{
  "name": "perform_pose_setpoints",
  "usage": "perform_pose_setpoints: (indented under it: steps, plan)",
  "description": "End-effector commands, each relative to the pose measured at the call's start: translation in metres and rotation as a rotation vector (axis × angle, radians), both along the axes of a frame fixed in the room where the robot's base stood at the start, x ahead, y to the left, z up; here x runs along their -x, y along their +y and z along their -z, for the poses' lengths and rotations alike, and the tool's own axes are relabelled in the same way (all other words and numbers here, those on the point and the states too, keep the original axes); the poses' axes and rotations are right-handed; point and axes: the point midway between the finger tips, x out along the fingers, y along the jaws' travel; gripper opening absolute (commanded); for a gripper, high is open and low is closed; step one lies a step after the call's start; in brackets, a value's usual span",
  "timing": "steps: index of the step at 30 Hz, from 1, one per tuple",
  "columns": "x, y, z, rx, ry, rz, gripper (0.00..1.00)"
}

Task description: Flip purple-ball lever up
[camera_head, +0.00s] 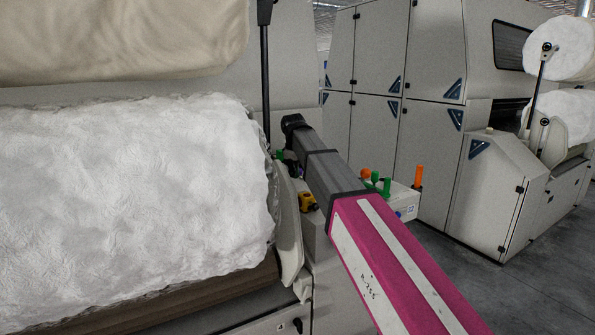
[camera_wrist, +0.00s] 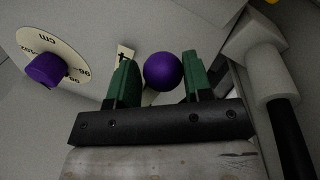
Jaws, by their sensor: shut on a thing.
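The purple ball (camera_wrist: 163,71) of the lever shows in the wrist view, between the two green fingers of my gripper (camera_wrist: 159,66). My gripper is shut on it. The lever's stem below the ball is mostly hidden behind the fingers and the dark gripper bar. A small pale label with a black mark (camera_wrist: 123,54) lies on the grey panel just left of the ball. In the head view my arm hides most of the lever area, and the ball cannot be made out clearly.
A purple knob (camera_wrist: 46,70) on a pale "cm" dial is left of my gripper. A pale post with a black rod (camera_wrist: 276,82) stands close at right. In the head view, a large white fibre roll (camera_head: 130,190) is left, and a control box (camera_head: 402,198) with green and orange parts is right.

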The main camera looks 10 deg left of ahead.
Motion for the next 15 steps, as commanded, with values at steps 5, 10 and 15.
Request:
perform_pose_setpoints:
  steps: [5, 10, 15]
  plan:
    - [0.003, 0.003, -0.011, -0.005, 0.007, -0.011, 0.03]
    - [-0.001, 0.006, -0.033, -0.008, 0.005, -0.012, 0.02]
    - [-0.007, 0.011, -0.058, -0.009, 0.002, -0.015, 0.01]
